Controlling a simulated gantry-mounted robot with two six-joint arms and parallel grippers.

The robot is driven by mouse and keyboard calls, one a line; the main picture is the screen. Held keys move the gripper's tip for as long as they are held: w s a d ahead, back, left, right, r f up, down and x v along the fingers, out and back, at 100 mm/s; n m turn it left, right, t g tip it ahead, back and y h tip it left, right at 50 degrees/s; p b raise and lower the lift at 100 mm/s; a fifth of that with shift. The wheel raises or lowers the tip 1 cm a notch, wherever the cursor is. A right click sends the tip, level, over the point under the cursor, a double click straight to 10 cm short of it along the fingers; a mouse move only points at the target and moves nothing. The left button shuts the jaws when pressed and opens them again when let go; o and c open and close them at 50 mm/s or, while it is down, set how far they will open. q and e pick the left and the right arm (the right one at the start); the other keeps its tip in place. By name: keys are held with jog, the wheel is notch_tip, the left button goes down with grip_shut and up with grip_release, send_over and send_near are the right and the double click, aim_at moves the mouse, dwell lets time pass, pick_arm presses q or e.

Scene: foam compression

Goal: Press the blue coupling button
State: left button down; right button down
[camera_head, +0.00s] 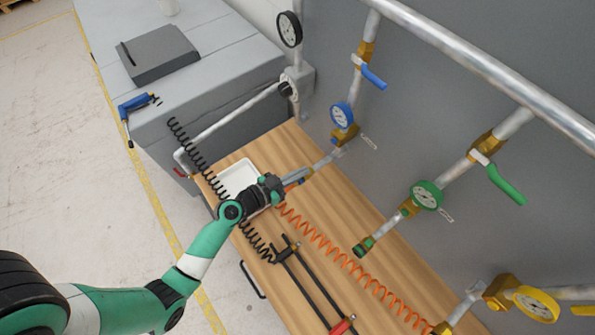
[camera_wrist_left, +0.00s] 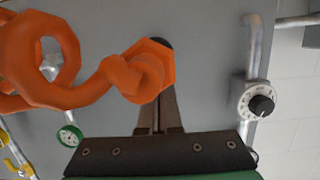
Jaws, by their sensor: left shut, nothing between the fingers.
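The blue coupling (camera_head: 297,176) is at the lower end of the pipe below the blue gauge (camera_head: 342,116) in the head view. Its button cannot be made out. My left gripper (camera_head: 280,183) is shut and empty, with its tip close beside the coupling; I cannot tell if they touch. In the left wrist view the shut fingers (camera_wrist_left: 158,112) point at an orange hexagonal fitting (camera_wrist_left: 152,72) on the orange coiled hose (camera_wrist_left: 50,75). The fitting hides the fingertips and the coupling. My right gripper is not in view.
A white tray (camera_head: 231,176) lies on the wooden bench (camera_head: 336,197) behind my left gripper. The green gauge (camera_head: 426,195), yellow gauge (camera_head: 536,304) and their pipes stand to the right. A black tool with long rods (camera_head: 304,283) lies in front. A black coiled hose (camera_head: 187,142) runs left.

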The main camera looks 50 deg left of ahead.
pick_arm(q)
notch_tip(320, 180, up, 5)
jog(key=p, duration=0.4)
jog(key=shift+s+d+f, duration=0.1)
jog(key=shift+f, duration=0.05)
jog(key=shift+s+a+f+b, duration=0.1)
jog(key=shift+s+f+b, duration=0.1)
jog(key=shift+s+b, duration=0.2)
jog(key=shift+s+a+f+b, duration=0.15)
jog(key=shift+s+b, duration=0.1)
jog(key=shift+s, duration=0.25)
jog(key=b+v, duration=0.1)
jog(key=v, duration=0.7)
jog(key=shift+r, duration=0.3)
jog(key=shift+d, duration=0.15)
